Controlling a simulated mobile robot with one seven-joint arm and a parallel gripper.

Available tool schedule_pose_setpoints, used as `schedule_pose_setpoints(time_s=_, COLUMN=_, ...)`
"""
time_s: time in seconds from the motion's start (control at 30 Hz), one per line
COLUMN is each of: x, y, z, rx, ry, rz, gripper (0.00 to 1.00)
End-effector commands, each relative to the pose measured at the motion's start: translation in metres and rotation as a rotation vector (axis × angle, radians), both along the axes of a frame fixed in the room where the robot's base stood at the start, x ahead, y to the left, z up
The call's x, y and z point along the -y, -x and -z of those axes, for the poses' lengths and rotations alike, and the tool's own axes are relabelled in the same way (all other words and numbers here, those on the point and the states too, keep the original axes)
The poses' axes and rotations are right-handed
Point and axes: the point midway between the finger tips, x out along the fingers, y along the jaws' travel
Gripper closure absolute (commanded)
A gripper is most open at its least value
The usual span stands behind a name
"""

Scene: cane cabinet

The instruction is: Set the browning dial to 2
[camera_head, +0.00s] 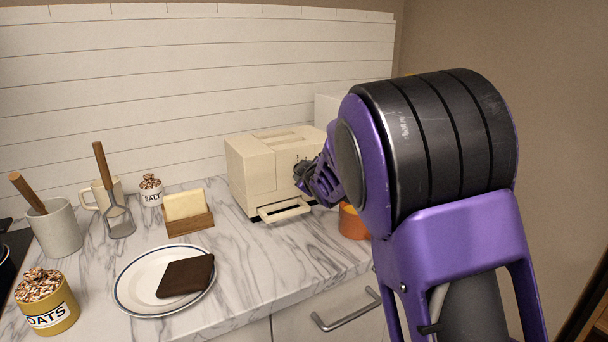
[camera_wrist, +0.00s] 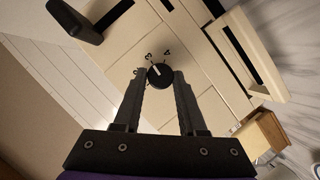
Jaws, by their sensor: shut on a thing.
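The cream toaster (camera_head: 250,172) stands on the marble counter, and its face with the dial fills much of the wrist view (camera_wrist: 205,85). The round black browning dial (camera_wrist: 160,76) has a white pointer mark directed up and left, roughly at the numeral 3. Numerals 3 and 4 are readable around it; a further mark at the left is partly hidden by a fingertip. My gripper (camera_wrist: 160,78) has one finger on each side of the dial and is shut on it. In the head view my gripper (camera_head: 304,172) hides the dial.
A black lever knob (camera_wrist: 75,18) sticks out from the toaster, and a pulled-out tray (camera_head: 284,210) juts from its front. An orange object (camera_head: 352,222) is partly behind my arm.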

Motion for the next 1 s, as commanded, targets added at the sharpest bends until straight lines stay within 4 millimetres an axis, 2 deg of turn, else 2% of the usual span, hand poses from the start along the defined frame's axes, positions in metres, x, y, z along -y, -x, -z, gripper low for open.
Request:
schedule_pose_setpoints(time_s=0.6, x=-0.0034, y=0.0019, z=0.0052, rx=0.313, ry=0.469, rz=-0.003, gripper=1.00)
schedule_pose_setpoints(time_s=1.0, x=-0.0031, y=0.0018, z=0.0060, rx=0.430, ry=0.640, rz=-0.002, gripper=1.00)
